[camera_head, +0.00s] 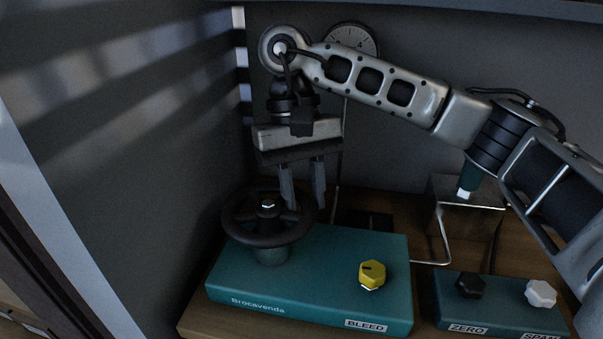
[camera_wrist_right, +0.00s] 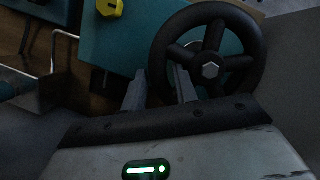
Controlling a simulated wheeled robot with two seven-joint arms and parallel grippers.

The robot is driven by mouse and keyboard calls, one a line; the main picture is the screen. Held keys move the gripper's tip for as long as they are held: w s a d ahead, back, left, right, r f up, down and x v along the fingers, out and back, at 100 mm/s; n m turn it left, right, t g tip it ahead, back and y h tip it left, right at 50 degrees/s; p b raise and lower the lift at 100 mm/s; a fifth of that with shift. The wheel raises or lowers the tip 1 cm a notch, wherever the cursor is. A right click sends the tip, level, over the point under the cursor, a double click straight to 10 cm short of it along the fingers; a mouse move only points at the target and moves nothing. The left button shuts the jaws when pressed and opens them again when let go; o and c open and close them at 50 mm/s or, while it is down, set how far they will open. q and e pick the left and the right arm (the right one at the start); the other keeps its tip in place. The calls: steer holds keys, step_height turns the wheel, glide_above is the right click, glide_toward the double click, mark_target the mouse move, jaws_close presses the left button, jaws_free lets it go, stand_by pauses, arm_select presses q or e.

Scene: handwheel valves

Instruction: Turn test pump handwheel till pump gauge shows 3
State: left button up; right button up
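The black handwheel (camera_head: 243,237) sits on a stub at the left end of the teal Brocavenda pump block (camera_head: 300,315). It also shows in the right wrist view (camera_wrist_right: 252,38), with spokes and a pale hex nut at its hub. My right gripper (camera_head: 305,205) points down at the wheel's far right rim, its two fingers apart. In the right wrist view, the gripper (camera_wrist_right: 159,88) has one finger outside the rim and one over its inside; I cannot tell contact. A round gauge (camera_head: 360,36) on the back wall is partly hidden by my right arm; its needle cannot be read. My left gripper is out of view.
A yellow BLEED knob (camera_head: 372,274) stands on the pump block, right of the wheel. A second teal block (camera_head: 500,312) carries a black ZERO knob (camera_head: 470,284) and a white SPAN knob (camera_head: 540,293). Thin metal tubing (camera_head: 432,262) runs behind. A wall is close on the left.

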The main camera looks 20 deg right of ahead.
steer(key=shift+w+a+r+n, duration=0.1)
steer(key=shift+w+a+n, duration=0.15)
steer(key=shift+n, duration=0.55)
